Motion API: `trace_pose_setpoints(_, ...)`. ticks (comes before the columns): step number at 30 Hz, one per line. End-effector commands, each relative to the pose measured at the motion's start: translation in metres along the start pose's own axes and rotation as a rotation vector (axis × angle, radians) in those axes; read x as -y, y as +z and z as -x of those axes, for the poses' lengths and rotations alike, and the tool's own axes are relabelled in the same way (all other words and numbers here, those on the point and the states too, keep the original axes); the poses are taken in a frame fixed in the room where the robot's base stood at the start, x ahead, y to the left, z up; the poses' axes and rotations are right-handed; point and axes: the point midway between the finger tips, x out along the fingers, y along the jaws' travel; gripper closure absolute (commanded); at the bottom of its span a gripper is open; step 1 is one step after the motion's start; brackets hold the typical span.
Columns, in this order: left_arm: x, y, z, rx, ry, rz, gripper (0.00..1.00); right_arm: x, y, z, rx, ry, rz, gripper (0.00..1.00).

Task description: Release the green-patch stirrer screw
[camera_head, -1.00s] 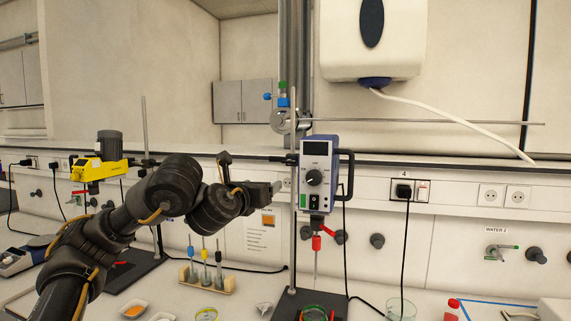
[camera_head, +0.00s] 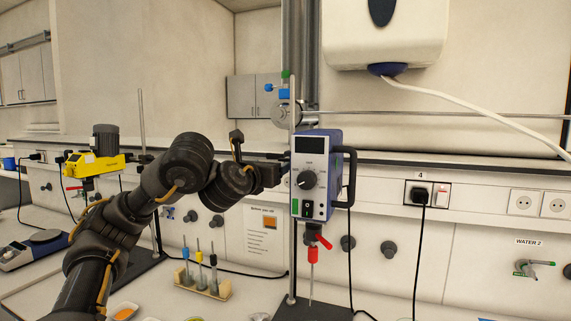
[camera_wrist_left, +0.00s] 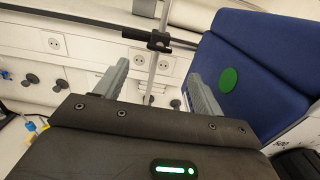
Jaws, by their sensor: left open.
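The blue stirrer (camera_head: 315,172) with a grey front, a dial and a display hangs on an upright metal rod (camera_head: 293,245). In the left wrist view its blue housing (camera_wrist_left: 255,60) fills the right side and carries a round green patch (camera_wrist_left: 228,80). A black clamp (camera_wrist_left: 155,40) sits on the rod, and I cannot clearly tell the screw from the clamp body. My left gripper (camera_head: 280,170) is at the left of the stirrer, close to the rod. In the wrist view my left gripper (camera_wrist_left: 157,88) is open, with the rod beyond the gap. My right gripper is not in view.
A yellow stirrer (camera_head: 93,164) on its own stand is at the left. A long horizontal bar (camera_head: 440,115) runs behind the stirrer. A black cable (camera_head: 417,255) hangs at the right.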

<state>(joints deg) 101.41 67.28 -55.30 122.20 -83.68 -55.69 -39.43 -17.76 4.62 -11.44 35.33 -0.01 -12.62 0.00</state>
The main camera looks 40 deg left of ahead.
Motion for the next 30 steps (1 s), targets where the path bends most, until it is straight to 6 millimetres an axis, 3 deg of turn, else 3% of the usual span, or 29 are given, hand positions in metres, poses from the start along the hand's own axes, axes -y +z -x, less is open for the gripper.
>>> trace_pose_setpoints(8, 0.002, -0.011, -0.023, -0.009, -0.004, 0.008, 0.31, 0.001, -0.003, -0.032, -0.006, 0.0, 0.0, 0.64)
trace_pose_setpoints(13, 0.003, -0.011, -0.05, -0.012, -0.005, 0.011, 0.31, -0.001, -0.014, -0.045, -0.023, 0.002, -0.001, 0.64)
trace_pose_setpoints(21, 0.003, -0.004, -0.085, -0.011, -0.005, 0.006, 0.31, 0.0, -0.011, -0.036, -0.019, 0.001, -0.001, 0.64)
trace_pose_setpoints(30, 0.003, -0.004, -0.103, -0.007, -0.005, 0.005, 0.31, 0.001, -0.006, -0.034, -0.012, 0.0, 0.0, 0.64)
